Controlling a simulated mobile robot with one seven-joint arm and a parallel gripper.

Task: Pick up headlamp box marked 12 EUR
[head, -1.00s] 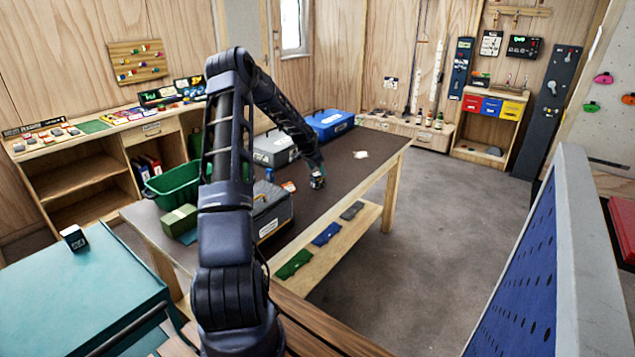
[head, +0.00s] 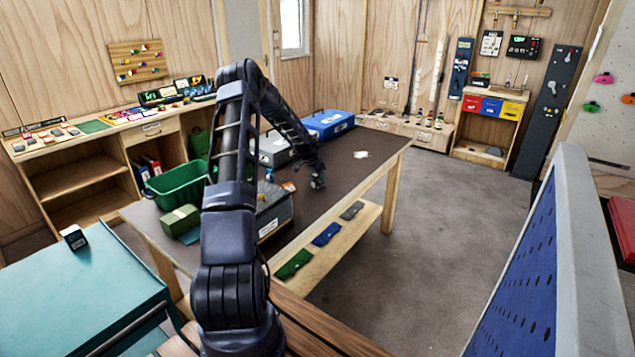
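No 12 EUR marking can be read at this size, so I cannot tell which thing is the headlamp box. A small black box with a white face (head: 74,237) stands on the teal cabinet at the left. A small orange-and-white item (head: 289,186) lies on the dark table, left of my gripper. My gripper (head: 318,183) points down over the table's right side, near its edge. Its fingers are too small and dark to show whether they are open or shut, and no held object can be made out.
The dark-topped table (head: 335,190) also bears a green crate (head: 177,184), a grey toolbox (head: 275,218), a grey case (head: 274,150), a blue case (head: 328,124) and a white paper-like item (head: 361,154). A blue perforated panel (head: 525,275) stands at the right. The grey floor between is clear.

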